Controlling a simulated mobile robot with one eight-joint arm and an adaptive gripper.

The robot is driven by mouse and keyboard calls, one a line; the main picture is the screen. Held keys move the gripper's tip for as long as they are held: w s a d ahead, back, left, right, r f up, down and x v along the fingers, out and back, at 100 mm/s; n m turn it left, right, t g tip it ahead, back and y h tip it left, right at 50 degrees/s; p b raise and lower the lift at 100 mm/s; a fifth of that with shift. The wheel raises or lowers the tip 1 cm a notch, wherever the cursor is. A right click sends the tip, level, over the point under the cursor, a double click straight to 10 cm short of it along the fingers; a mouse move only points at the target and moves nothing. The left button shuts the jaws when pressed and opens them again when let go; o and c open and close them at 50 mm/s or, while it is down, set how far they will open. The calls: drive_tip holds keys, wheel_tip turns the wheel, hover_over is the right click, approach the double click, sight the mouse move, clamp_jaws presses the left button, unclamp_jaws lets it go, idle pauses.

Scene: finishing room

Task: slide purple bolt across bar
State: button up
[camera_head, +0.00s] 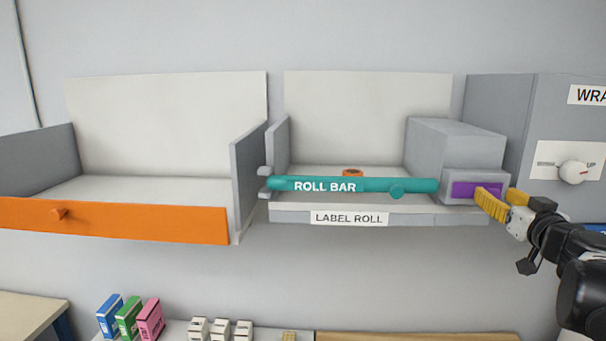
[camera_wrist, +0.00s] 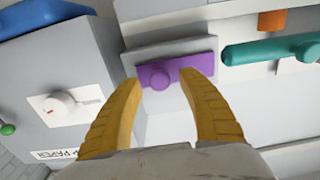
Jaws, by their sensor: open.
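The purple bolt (camera_head: 464,189) sits on the grey block at the right end of the teal roll bar (camera_head: 365,185). In the wrist view the purple bolt (camera_wrist: 196,69) shows a round knob. My gripper (camera_head: 500,194) is at the bolt's right part in the head view and hides some of it. In the wrist view my gripper's yellow fingers (camera_wrist: 176,88) are open, one either side of the knob, with nothing held. Whether a finger touches the bolt I cannot tell. The teal bar (camera_wrist: 270,50) lies to the right of the bolt there, apart from it.
An orange-fronted bin (camera_head: 130,222) stands at the left. A grey cabinet with a white dial (camera_head: 573,172) stands close on the right. Below are coloured boxes (camera_head: 128,316) and small white items (camera_head: 220,330). The space in front of the bar is clear.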

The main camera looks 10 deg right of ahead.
sight(464, 190)
drive_tip(key=shift+x, duration=0.75)
drive_tip(key=shift+a, duration=0.1)
clamp_jaws()
drive_tip(key=a, duration=0.2)
drive_tip(key=w+a, duration=0.1)
drive_tip(key=a, duration=0.2)
drive_tip(key=shift+w+a, duration=0.25)
drive_tip(key=shift+a, duration=0.1)
drive_tip(key=shift+s+d, duration=0.1)
drive_tip(key=shift+d, duration=0.1)
drive_tip(key=shift+a, duration=0.1)
